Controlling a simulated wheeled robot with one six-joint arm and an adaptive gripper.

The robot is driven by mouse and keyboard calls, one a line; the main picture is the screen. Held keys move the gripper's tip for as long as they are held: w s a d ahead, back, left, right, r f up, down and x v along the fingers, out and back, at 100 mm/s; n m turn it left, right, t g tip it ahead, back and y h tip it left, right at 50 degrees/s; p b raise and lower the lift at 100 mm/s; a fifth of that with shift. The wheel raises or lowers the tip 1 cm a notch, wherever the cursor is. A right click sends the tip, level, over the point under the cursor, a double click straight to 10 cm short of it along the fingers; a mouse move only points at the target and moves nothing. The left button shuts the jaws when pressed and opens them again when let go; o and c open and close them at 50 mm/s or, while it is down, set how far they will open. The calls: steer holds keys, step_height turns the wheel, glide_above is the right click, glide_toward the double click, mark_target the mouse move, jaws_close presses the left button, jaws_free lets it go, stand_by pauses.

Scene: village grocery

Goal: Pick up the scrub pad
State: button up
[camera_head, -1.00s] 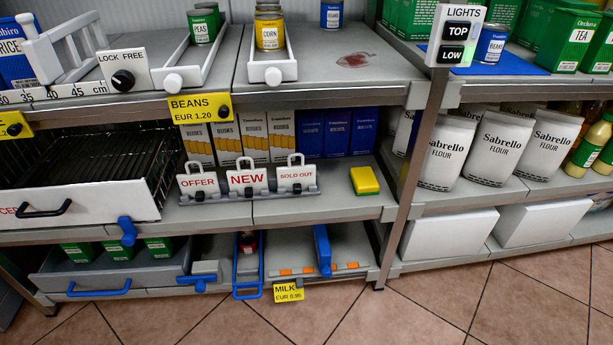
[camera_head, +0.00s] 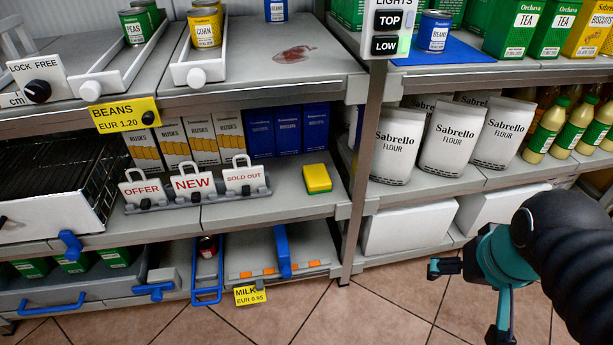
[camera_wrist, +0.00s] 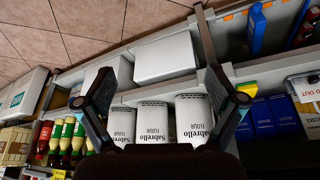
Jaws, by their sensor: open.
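The scrub pad (camera_head: 317,178) is a yellow block with a green underside. It lies on the middle shelf in the head view, right of the SOLD OUT sign and near the shelf's front edge. A small part of it shows in the wrist view (camera_wrist: 247,88), just beyond the right finger. My gripper (camera_head: 466,300) is open and empty at the lower right of the head view, in front of the lower right shelves and well apart from the pad. In the wrist view my gripper (camera_wrist: 160,76) has its fingers spread before the flour bags.
A metal post (camera_head: 368,150) stands between the pad's shelf and the flour bags (camera_head: 452,140). A sign rack (camera_head: 195,186) is left of the pad, with blue boxes (camera_head: 288,130) behind it. The upper shelf (camera_head: 300,75) overhangs. Floor (camera_head: 400,310) in front is clear.

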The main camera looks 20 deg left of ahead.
steer(key=w+a+f+n+g, duration=0.1)
steer(key=w+a+f+n, duration=0.1)
steer(key=w+a, duration=0.8)
steer(key=w+a+f+n+g, duration=0.1)
steer(key=w+a+f+n, duration=0.15)
steer(key=w+a, duration=0.75)
steer(key=t+y, duration=0.2)
glide_toward(318, 178)
steer(key=b+x, duration=0.2)
steer(key=x, duration=0.7)
steer(key=shift+w+f, duration=0.2)
steer(key=shift+f, duration=0.1)
steer(key=c, duration=1)
